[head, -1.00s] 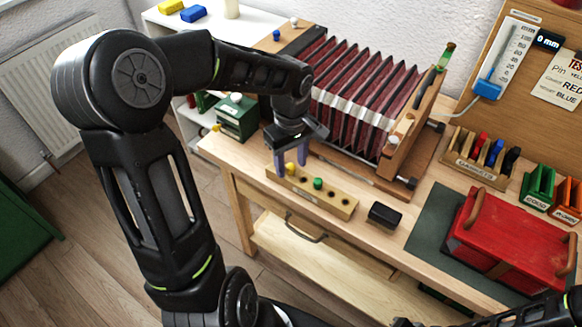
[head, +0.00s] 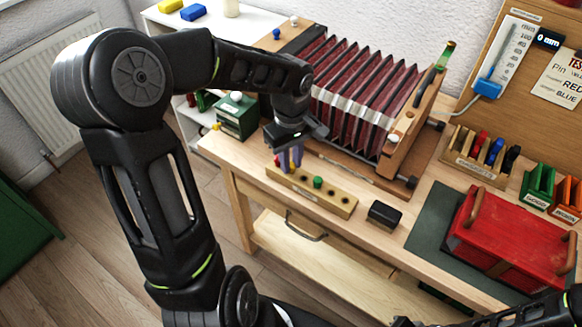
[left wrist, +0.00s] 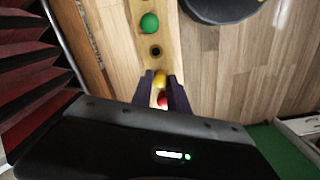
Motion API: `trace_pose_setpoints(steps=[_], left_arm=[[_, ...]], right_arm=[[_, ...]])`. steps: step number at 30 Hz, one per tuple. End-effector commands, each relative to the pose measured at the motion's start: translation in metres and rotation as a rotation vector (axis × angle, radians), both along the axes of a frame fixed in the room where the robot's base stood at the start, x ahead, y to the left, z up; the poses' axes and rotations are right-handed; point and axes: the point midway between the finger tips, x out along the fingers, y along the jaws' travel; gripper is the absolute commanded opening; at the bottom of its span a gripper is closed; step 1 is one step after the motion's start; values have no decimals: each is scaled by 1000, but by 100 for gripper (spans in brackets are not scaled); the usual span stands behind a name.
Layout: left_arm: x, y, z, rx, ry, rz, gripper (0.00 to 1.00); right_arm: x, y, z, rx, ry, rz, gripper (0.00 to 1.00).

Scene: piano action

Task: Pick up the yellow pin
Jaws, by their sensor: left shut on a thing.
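The yellow pin (left wrist: 160,79) is between the fingertips of my left gripper in the left wrist view. In the head view my left gripper (head: 290,168) is at the left end of the wooden pin block (head: 341,207), fingers pointing down, and hides most of the yellow pin. The gripper is shut on the yellow pin. A red pin (left wrist: 162,98) shows just behind it in the left wrist view. A green pin (head: 318,182) stands in the block, also seen in the left wrist view (left wrist: 149,23). I cannot tell whether the yellow pin is clear of its hole.
A black box (head: 384,215) lies right of the block. The red bellows (head: 360,95) stand close behind. A red toolbox (head: 510,240) sits on a dark mat at right. A green box (head: 236,118) is at left. Part of my right arm shows at bottom right.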

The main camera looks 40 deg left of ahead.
Motion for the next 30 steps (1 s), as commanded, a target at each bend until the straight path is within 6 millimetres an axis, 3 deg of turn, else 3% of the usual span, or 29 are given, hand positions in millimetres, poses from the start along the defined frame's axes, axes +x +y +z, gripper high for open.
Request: trace_pose_setpoints(steps=[4, 20, 26, 30], left_arm=[[0, 0, 0, 0, 0, 0, 0], [0, 0, 4, 1, -1, 0, 0], [1, 0, 30, 2, -5, -1, 0], [1, 0, 58, 3, -6, -1, 0]], right_arm=[[0, 0, 0, 0, 0, 0, 0], [0, 0, -1, 0, 0, 0, 0], [0, 0, -3, 1, -1, 1, 0], [0, 0, -6, 1, -1, 1, 0]])
